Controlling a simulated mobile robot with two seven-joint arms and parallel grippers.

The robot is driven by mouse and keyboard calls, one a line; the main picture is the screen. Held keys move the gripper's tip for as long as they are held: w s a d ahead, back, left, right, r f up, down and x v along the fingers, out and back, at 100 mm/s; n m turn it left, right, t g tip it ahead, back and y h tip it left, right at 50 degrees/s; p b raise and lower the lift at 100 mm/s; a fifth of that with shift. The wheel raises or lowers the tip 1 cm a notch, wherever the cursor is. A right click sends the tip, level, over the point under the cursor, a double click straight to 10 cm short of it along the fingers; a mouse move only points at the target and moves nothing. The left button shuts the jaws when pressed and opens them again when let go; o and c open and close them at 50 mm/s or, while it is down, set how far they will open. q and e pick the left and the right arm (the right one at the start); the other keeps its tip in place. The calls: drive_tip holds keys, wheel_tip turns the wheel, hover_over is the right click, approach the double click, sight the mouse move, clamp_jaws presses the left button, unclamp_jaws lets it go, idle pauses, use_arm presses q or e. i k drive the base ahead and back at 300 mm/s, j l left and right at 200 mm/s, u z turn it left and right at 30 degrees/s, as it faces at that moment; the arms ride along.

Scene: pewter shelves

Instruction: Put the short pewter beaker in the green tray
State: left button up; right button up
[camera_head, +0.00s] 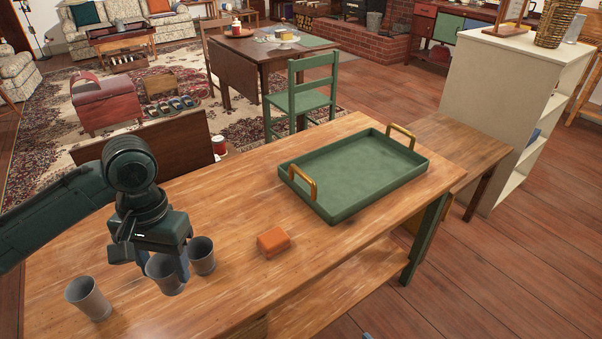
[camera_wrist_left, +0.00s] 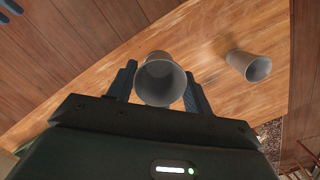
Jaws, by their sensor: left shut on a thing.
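Three pewter beakers are on or over the wooden table's left part in the head view: one at the front left (camera_head: 88,298), one in the middle (camera_head: 164,274), one at the right (camera_head: 203,257). My left gripper (camera_head: 168,266) points down and is shut on the middle beaker, which also shows upright between the fingers in the left wrist view (camera_wrist_left: 160,82). Another beaker (camera_wrist_left: 248,66) stands apart from it there. I cannot tell which beaker is shortest, or whether the held one touches the table. The green tray (camera_head: 345,196), with two gold handles, is empty at the table's right.
An orange block (camera_head: 273,241) lies on the table between the beakers and the tray. Bare table (camera_head: 225,190) surrounds it. A green chair (camera_head: 300,97) stands behind the table. Small blue finger-like parts (camera_wrist_left: 12,6), possibly my right gripper, show at the wrist view's corner.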

sight(330, 176)
drive_tip(key=i+l, duration=0.45)
drive_tip(key=l, duration=0.25)
drive_tip(key=i+l+u, duration=0.1)
drive_tip(key=i+l, duration=0.15)
drive_tip(key=l, duration=0.15)
drive_tip(key=i+l, duration=0.2)
drive_tip(key=l, duration=0.15)
drive_tip(key=i+l, duration=0.2)
drive_tip(key=l, duration=0.2)
drive_tip(key=i+l+u, duration=0.1)
drive_tip(key=i+l, duration=0.15)
drive_tip(key=l, duration=0.1)
